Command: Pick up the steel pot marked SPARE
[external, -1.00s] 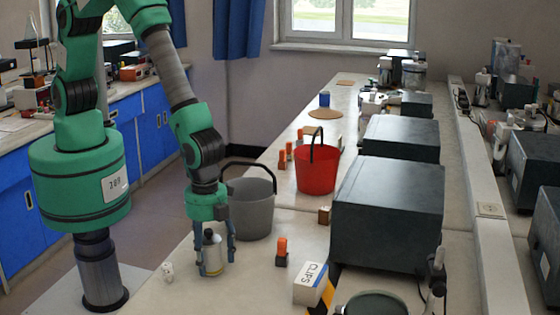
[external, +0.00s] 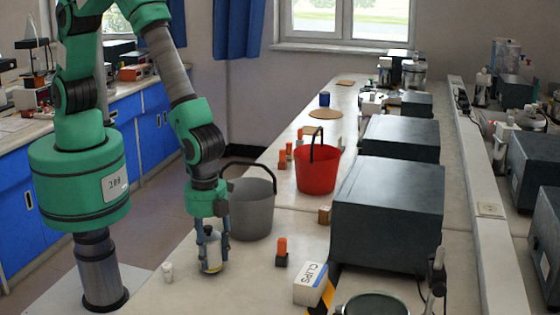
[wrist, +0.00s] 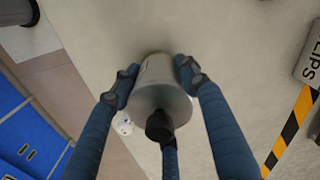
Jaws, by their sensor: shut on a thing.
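The small steel pot (external: 212,262) stands upright at the near end of the bench, with a pale yellowish band on its side. In the wrist view the pot (wrist: 160,96) shows a grey, dished metal top with a dark knob. No SPARE marking can be read in either view. My gripper (external: 211,257) points down over it, shut with its blue fingers against its sides. The wrist view shows my gripper (wrist: 158,74) with fingertips on both sides and a third finger below. I cannot tell whether the pot's base touches the bench.
A grey bucket (external: 251,210) stands close behind my gripper. A small white object (external: 167,272) is to the left. An orange-topped dark block (external: 282,252) and a CLIPS box (external: 310,283) are to the right. A red bucket (external: 316,172) and dark machine (external: 387,215) stand farther back.

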